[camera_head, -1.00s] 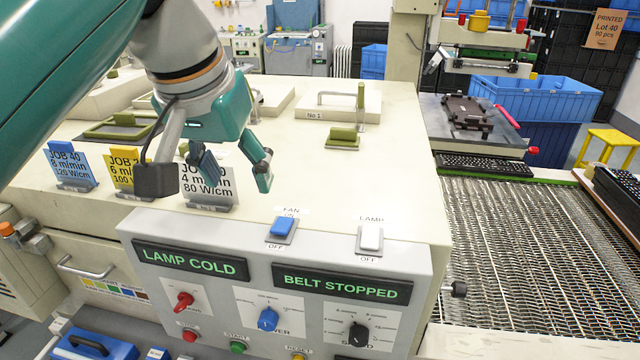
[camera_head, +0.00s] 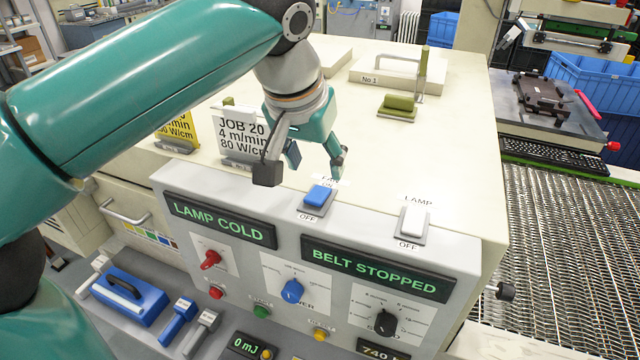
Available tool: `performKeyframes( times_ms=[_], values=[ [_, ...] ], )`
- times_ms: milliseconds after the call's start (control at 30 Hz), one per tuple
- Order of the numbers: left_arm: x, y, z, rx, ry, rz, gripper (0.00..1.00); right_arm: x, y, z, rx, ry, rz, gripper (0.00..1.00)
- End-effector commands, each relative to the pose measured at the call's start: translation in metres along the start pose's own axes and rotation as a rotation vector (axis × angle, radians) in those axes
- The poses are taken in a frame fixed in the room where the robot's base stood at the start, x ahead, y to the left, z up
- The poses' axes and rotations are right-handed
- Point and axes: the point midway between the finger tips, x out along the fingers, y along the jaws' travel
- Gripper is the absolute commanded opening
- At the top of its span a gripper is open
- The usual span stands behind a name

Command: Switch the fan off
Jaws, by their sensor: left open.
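The fan switch (camera_head: 317,197) is a blue rocker on a grey base at the top edge of the control panel. An OFF label sits on its near side, and an ON label on its far side is partly covered by my gripper. I cannot tell for sure which way the rocker is tipped. My left gripper (camera_head: 314,166) is open and empty, just behind and above the fan switch, with one finger close to its far side. It looks apart from the switch. My right gripper is not in view.
A white lamp switch (camera_head: 412,221) stands right of the fan switch. Displays read LAMP COLD (camera_head: 220,220) and BELT STOPPED (camera_head: 377,268). Job cards (camera_head: 238,137) stand left of my gripper. A green handle (camera_head: 397,106) and mesh belt (camera_head: 570,250) lie further right.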

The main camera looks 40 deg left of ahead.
Motion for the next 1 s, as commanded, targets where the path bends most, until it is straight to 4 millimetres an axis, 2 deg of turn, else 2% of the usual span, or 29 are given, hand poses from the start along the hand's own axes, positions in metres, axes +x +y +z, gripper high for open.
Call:
performKeyframes(
  times_ms=[100,300,500,733,767,1000],
  values=[
    [0.025,0.0,0.001,0.0,-0.004,-0.002,0.56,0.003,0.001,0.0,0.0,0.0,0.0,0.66],
    [0.051,0.001,0.0,0.001,-0.002,0.0,0.56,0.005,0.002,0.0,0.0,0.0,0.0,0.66],
    [0.059,0.001,0.0,0.002,0.0,0.002,0.56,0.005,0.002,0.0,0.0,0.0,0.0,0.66],
    [0.059,0.001,0.0,0.002,0.0,0.002,0.56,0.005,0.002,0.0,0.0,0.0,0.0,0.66],
    [0.059,0.001,0.0,0.002,0.0,0.002,0.53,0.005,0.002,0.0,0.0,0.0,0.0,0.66],
    [0.059,0.001,0.0,0.003,0.0,0.002,0.13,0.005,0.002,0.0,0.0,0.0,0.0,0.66]
  ],
)
